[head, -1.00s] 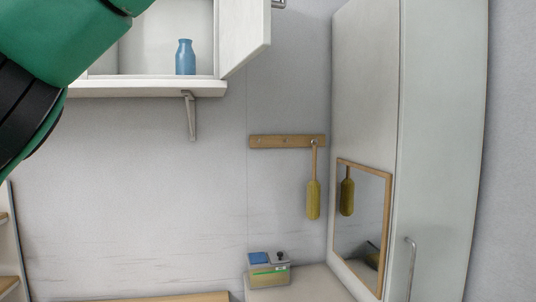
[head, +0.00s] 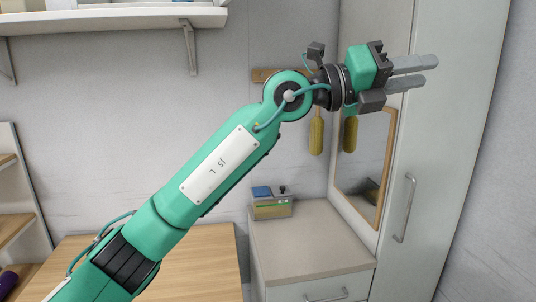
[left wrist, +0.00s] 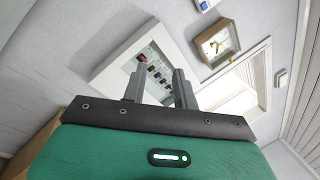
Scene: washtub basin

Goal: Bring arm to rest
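My left arm (head: 215,175) reaches up across the head view from the lower left. My left gripper (head: 428,72) is in front of the tall pale cabinet at the upper right, pointing right. Its two grey fingers are apart with nothing between them. In the left wrist view the fingers (left wrist: 160,82) also stand apart and empty, with a white-framed panel of small items (left wrist: 150,60) beyond them. My right gripper is in neither view.
The tall cabinet (head: 450,130) with a mirror (head: 368,165) stands at right. A low counter (head: 310,235) bears a small box (head: 271,205). A wooden table (head: 205,265) is at lower left. A brush (head: 316,135) hangs behind the arm. A wall shelf (head: 110,18) is above left.

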